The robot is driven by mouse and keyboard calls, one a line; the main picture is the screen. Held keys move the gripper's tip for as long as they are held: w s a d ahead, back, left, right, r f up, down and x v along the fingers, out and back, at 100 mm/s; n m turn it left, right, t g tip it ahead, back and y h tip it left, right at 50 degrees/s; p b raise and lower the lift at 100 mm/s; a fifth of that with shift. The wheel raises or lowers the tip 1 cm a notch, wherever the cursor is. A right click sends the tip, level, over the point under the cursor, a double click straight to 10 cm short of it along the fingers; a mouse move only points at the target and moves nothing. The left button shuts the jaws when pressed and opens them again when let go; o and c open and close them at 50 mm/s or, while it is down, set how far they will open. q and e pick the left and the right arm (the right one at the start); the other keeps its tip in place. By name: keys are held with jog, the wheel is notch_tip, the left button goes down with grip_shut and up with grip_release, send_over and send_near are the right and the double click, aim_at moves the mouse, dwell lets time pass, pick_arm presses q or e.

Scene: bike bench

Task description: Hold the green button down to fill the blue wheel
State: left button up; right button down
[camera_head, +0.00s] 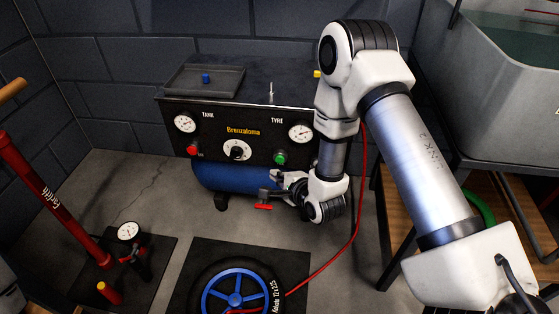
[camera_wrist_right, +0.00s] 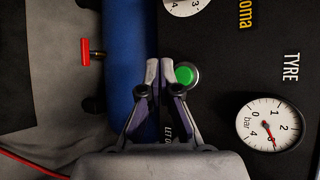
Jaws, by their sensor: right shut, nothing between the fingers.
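The green button (camera_head: 280,158) sits low on the black compressor panel, under the TYRE gauge (camera_head: 301,133). In the right wrist view the green button (camera_wrist_right: 185,75) has a metal ring, and the TYRE gauge (camera_wrist_right: 271,124) has a red needle. My right gripper (camera_head: 276,176) is shut and empty, just below the button. In the right wrist view its fingertips (camera_wrist_right: 160,73) are right beside the button; I cannot tell whether they touch it. The button's face shows. The blue wheel (camera_head: 236,288) lies on a dark mat, cut off by the lower edge. My left gripper is out of view.
A red button (camera_head: 192,149), a dial (camera_head: 236,150) and the TANK gauge (camera_head: 184,123) share the panel. Below are a blue tank (camera_head: 225,178) and a red tap (camera_head: 263,206). A red hose (camera_head: 353,240) runs towards the wheel. A red pump (camera_head: 45,195) stands left.

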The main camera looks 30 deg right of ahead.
jog(key=shift+s+a, duration=0.75)
jog(key=shift+s, duration=0.3)
